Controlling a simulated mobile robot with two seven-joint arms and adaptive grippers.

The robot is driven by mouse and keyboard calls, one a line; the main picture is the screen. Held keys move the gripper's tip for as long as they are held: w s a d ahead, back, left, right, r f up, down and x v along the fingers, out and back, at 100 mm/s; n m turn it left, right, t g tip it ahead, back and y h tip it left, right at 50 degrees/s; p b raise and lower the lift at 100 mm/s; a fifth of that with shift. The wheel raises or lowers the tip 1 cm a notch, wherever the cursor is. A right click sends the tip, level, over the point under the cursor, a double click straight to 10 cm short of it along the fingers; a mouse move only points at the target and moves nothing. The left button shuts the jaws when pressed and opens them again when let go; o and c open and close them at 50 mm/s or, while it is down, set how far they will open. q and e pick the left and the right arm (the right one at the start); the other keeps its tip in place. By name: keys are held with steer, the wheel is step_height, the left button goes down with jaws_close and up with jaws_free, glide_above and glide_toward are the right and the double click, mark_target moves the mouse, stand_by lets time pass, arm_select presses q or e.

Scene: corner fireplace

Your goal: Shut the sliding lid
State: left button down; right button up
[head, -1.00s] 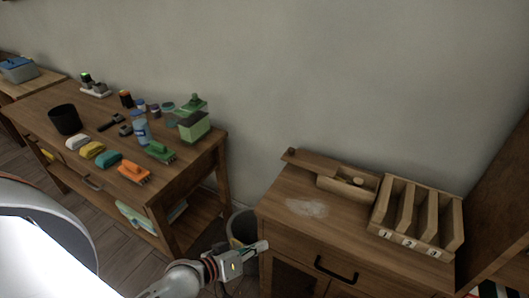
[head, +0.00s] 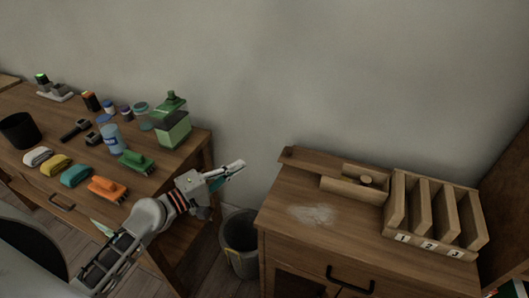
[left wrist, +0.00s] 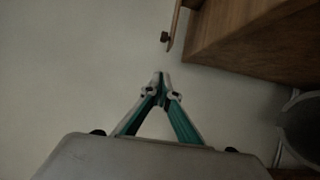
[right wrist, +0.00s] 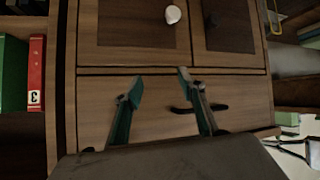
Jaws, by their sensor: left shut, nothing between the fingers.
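A wooden box (head: 352,191) stands at the back of the right-hand cabinet top, its right part open with a round wooden piece inside. Its flat sliding lid (head: 312,161) sticks far out to the left, with a small dark knob at its left end. In the left wrist view the lid's end and knob (left wrist: 165,37) show beyond the cabinet edge. My left gripper (head: 242,163) is shut and empty, in the air left of the lid and apart from it; its tips show in the left wrist view (left wrist: 160,76). My right gripper (right wrist: 160,82) is open and empty before a drawer front.
A numbered wooden rack (head: 432,220) stands right of the box. A pale smudge (head: 312,214) marks the cabinet top. A grey bin (head: 240,244) stands between the cabinet and a left table holding brushes, bottles and a black cup (head: 19,130).

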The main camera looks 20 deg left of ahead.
mark_target(321, 171)
arm_select(q)
steer(key=s+d+p+x, duration=0.1)
steer(key=d+p+x, duration=0.1)
steer(key=x, duration=1)
steer(key=shift+s+d+p, duration=0.2)
steer(key=shift+d+p, duration=0.15)
steer(key=shift+p, duration=0.4)
arm_select(e)
steer(key=r, duration=0.2)
steer(key=s+r, duration=0.1)
steer(key=r, duration=0.1)
steer(key=shift+a, duration=0.3)
arm_select(q)
steer(key=shift+d, duration=0.1)
arm_select(e)
steer(key=shift+s+f, duration=0.1)
steer(key=shift+f, duration=0.15)
arm_select(q)
steer(key=d, duration=1.3)
steer(key=shift+s+d+p, duration=0.25)
steer(key=shift+p, duration=0.05)
steer(key=shift+d, duration=0.5)
arm_select(e)
steer(key=shift+r, duration=0.4)
arm_select(q)
steer(key=shift+a+f, duration=0.1)
steer(key=shift+a, duration=0.05)
arm_select(e)
steer(key=shift+a, duration=0.1)
